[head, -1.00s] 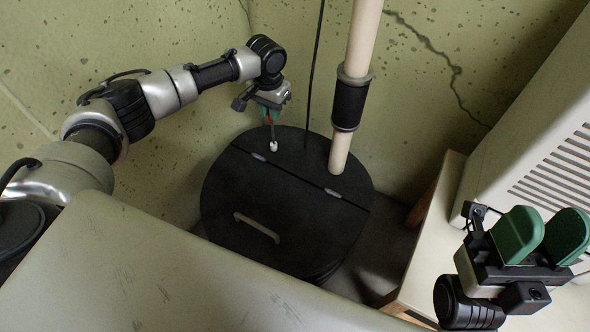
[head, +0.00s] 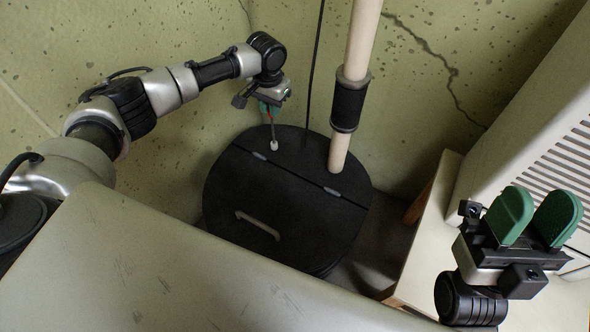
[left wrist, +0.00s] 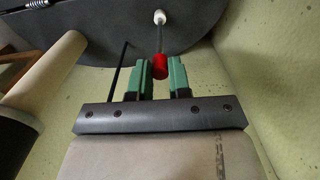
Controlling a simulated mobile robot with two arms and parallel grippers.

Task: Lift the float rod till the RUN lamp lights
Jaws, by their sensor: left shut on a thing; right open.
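The float rod (head: 272,131) is a thin rod with a red top. It rises from a white fitting (head: 274,146) in the black round pit lid (head: 290,205). My left gripper (head: 268,108) is above the back of the lid, shut on the rod's red top. In the left wrist view the red top (left wrist: 160,67) is between the green fingers, and the rod runs on to the white fitting (left wrist: 159,17). My right gripper (head: 533,220) is open and empty at the lower right. No RUN lamp is visible in these frames.
A pale pipe (head: 362,40) with a black sleeve (head: 348,104) passes down through the lid, right of the rod. A black cable (head: 314,70) hangs between them. A louvred white appliance (head: 530,130) stands at right. A pale scratched surface (head: 170,270) fills the foreground.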

